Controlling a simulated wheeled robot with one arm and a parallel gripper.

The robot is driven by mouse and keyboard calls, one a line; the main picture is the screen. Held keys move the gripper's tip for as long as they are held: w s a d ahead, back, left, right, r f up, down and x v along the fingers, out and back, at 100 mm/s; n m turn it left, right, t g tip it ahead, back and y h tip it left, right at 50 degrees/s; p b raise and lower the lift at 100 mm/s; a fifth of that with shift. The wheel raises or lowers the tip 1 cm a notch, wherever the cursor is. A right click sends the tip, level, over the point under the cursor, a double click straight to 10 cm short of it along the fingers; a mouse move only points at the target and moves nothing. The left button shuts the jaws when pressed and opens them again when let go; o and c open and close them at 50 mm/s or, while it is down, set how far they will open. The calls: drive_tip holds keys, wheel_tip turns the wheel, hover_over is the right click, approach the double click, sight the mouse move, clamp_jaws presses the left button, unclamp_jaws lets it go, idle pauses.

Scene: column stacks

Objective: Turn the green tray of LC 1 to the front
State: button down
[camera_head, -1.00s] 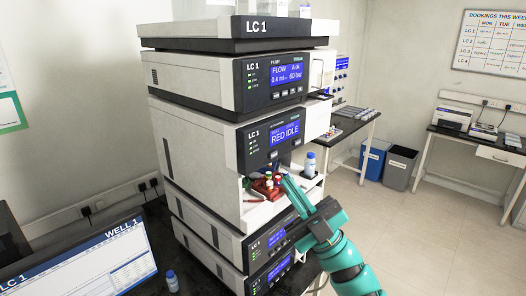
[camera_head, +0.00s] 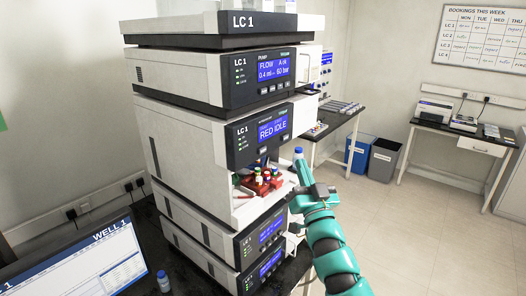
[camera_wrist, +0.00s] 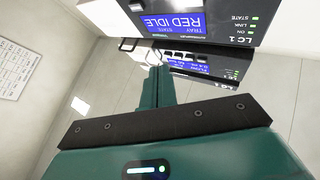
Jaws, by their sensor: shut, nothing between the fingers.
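The LC 1 stack (camera_head: 175,145) stands at the centre of the head view. The display of its open bay reads RED IDLE (camera_head: 273,127). In the bay, a red tray (camera_head: 250,184) with several capped vials faces the front. I cannot make out the green tray; the inside of the bay is mostly hidden. My gripper (camera_head: 299,168) is shut and empty, just right of the red tray, and overlaps the picture near a blue-capped bottle (camera_head: 298,154). In the wrist view the shut fingers (camera_wrist: 157,75) point towards the LC 1 panels.
A monitor (camera_head: 85,262) and a small blue-capped bottle (camera_head: 163,281) are at the lower left. A side bench (camera_head: 345,117) stands behind the stack, with blue (camera_head: 358,152) and grey (camera_head: 383,158) bins beside it. The floor at right is clear.

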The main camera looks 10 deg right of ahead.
sight(262, 150)
drive_tip(key=w+a+b, duration=0.3)
drive_tip(key=w+a, duration=0.2)
drive_tip(key=w, duration=0.2)
drive_tip(key=shift+a+b, duration=0.25)
drive_tip(key=shift+b, duration=0.1)
idle(2.2)
drive_tip(key=shift+w+a+b, duration=0.25)
drive_tip(key=shift+w+b, duration=0.05)
drive_tip(key=shift+w+a+b, duration=0.25)
drive_tip(key=shift+w+b, duration=0.05)
idle(0.8)
drive_tip(key=shift+d, duration=0.1)
drive_tip(key=shift+s+d, duration=0.4)
drive_tip(key=shift+s, duration=0.25)
